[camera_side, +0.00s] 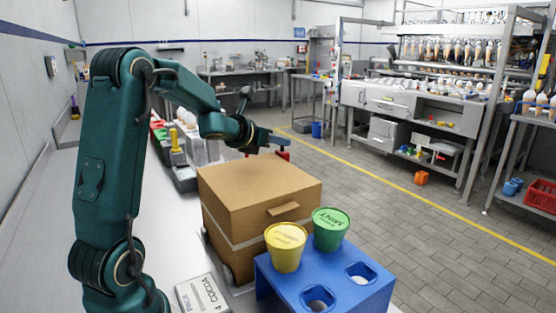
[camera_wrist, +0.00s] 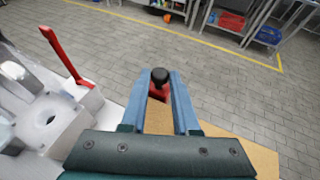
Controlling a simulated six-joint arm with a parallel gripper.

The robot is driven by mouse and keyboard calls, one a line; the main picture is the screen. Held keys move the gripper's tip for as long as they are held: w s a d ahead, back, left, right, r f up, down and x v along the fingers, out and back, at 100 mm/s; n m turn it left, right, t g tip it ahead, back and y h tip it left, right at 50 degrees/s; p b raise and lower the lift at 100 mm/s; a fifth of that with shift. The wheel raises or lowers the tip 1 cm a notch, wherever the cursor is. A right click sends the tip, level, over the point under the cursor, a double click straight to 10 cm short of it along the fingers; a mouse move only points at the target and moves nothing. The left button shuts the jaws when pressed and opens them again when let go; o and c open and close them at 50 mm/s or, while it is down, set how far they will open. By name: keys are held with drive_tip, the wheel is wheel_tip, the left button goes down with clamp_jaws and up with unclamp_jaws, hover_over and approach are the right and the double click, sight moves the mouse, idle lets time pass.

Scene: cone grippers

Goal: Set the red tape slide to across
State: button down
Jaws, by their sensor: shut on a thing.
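The red slide (camera_wrist: 158,93) has a black knob (camera_wrist: 160,76) on top and sits between the blue fingers of my gripper (camera_wrist: 160,80) in the wrist view. My gripper is shut on it. In the side view a bit of the red slide (camera_side: 283,154) shows just under my gripper (camera_side: 272,138), behind the far top edge of the cardboard box (camera_side: 250,218). The slide's base and track are hidden, so I cannot tell how it is set.
A blue stand (camera_side: 275,283) with yellow (camera_side: 286,245) and green (camera_side: 331,228) tubs is in front of the box. A "COCOA" pack (camera_side: 203,296) lies on the bench. In the wrist view, a red lever (camera_wrist: 62,54) rises from a grey block (camera_wrist: 52,122) at left.

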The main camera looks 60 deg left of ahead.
drive_tip(key=shift+d+r, duration=0.1)
drive_tip(key=shift+d, duration=1.9)
drive_tip(key=c, duration=0.7)
unclamp_jaws()
drive_tip(key=shift+v, duration=2.55)
drive_tip(key=shift+o, duration=0.2)
